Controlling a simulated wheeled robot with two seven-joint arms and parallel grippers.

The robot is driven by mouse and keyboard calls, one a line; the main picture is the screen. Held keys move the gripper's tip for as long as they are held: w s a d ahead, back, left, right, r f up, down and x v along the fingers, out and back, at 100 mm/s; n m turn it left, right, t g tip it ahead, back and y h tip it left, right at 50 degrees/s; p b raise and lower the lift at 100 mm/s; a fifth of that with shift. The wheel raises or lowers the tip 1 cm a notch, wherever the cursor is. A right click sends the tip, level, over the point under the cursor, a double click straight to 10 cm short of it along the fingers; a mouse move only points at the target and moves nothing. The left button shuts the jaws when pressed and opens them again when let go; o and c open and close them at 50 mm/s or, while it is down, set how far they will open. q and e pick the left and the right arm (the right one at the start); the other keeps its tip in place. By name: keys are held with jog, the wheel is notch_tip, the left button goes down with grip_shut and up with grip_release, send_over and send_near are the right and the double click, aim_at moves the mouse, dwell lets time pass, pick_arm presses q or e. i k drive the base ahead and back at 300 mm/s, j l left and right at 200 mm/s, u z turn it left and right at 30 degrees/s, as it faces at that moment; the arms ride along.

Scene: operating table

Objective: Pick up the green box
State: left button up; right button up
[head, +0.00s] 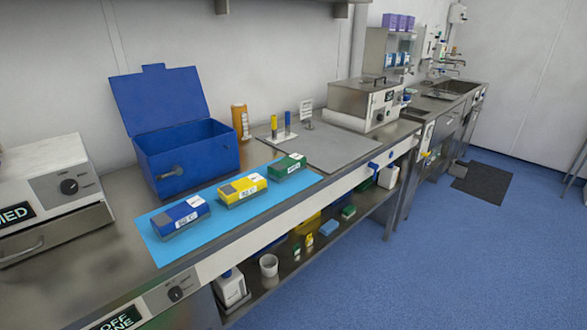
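The green box (287,167) lies on the right end of a light blue mat (160,247) on the steel counter. A yellow box (242,189) is to its left, and a blue box (180,216) is further left on the same mat. The boxes stand apart in a row, with white labels and grey patches on top. Neither of my grippers shows in the head view.
An open blue bin (187,160) with its lid up stands behind the mat. An orange bottle (241,122), a small rack with blue and yellow tubes (281,130) and a steel appliance (364,103) stand behind and to the right. The grey board (340,148) has free room.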

aim_at(282, 170)
jog(key=i+l+u, duration=0.15)
jog(key=i+l, duration=0.6)
